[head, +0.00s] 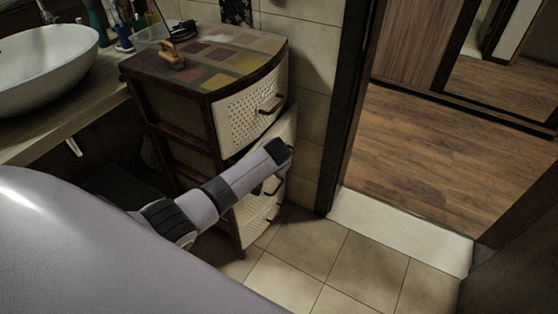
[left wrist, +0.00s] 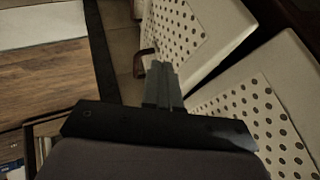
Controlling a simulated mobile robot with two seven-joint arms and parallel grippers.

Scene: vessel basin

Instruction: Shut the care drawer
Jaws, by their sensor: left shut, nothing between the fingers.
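A brown-framed drawer unit with perforated cream fronts stands beside the basin counter. Its top drawer (head: 250,108) looks flush. The middle drawer (head: 285,130) juts out a little beyond it and is partly hidden by my left arm. The bottom drawer (head: 257,214) shows below the arm. No label tells which is the care drawer. My left gripper (head: 285,153) is at the middle drawer's front; its fingers are hard to make out there. In the left wrist view its fingers (left wrist: 161,70) are shut and empty, between two perforated fronts, close to a brown handle (left wrist: 143,60). Contact cannot be told.
The unit's patchwork top (head: 215,58) holds a wooden brush (head: 172,55) and a dark item. A white basin (head: 45,68) stands on the counter at left. A tiled wall and dark door frame (head: 352,100) are close on the right. Tiled floor (head: 310,262) is clear in front.

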